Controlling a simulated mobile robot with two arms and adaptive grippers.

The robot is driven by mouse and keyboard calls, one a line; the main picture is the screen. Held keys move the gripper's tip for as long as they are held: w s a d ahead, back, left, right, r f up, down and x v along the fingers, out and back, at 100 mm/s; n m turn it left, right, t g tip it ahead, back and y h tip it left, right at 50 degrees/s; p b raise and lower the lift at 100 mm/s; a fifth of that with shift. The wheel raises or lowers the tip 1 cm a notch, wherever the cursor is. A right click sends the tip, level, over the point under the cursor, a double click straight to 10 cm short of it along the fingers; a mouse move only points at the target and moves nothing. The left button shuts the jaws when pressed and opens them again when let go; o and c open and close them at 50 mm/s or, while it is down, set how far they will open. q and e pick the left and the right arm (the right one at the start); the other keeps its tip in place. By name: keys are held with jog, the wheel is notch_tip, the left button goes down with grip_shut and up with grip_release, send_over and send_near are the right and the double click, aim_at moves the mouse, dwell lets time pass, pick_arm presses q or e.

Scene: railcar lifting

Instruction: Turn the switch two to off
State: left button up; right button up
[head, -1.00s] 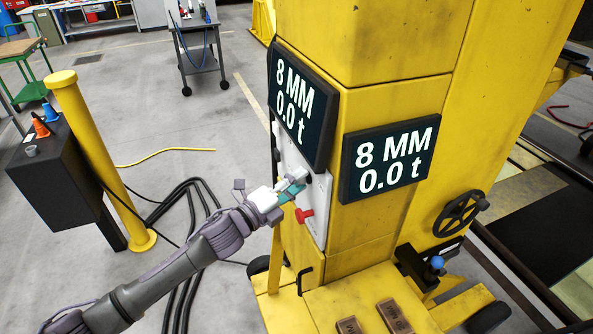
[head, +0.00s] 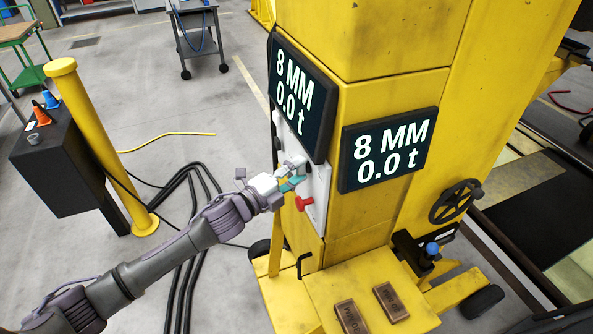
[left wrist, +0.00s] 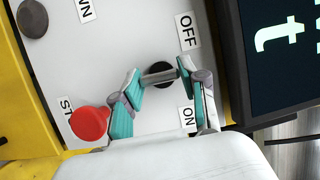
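The switch (left wrist: 161,76) shows in the left wrist view as a black round base with a grey bar handle across it. The handle lies sideways in the picture, its right end between the OFF label (left wrist: 187,31) above and the ON label (left wrist: 188,117) below. My left gripper (left wrist: 160,75) has its teal-padded fingers apart, one at each end of the handle; I cannot tell if they touch it. In the head view my left gripper (head: 292,174) is at the white panel (head: 320,190) and hides the switch. My right gripper is not in view.
A red mushroom button (left wrist: 90,123) is close beside the left finger. A dark knob (left wrist: 32,18) is on the same panel. Black displays (head: 303,97) (head: 388,150) reading 8 MM and 0.0 t sit on the yellow column (head: 365,50). Cables lie on the floor.

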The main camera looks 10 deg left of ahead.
pick_arm(q)
jog(key=o, duration=0.4)
jog(key=shift+c, duration=0.2)
jog(key=v, duration=1.2)
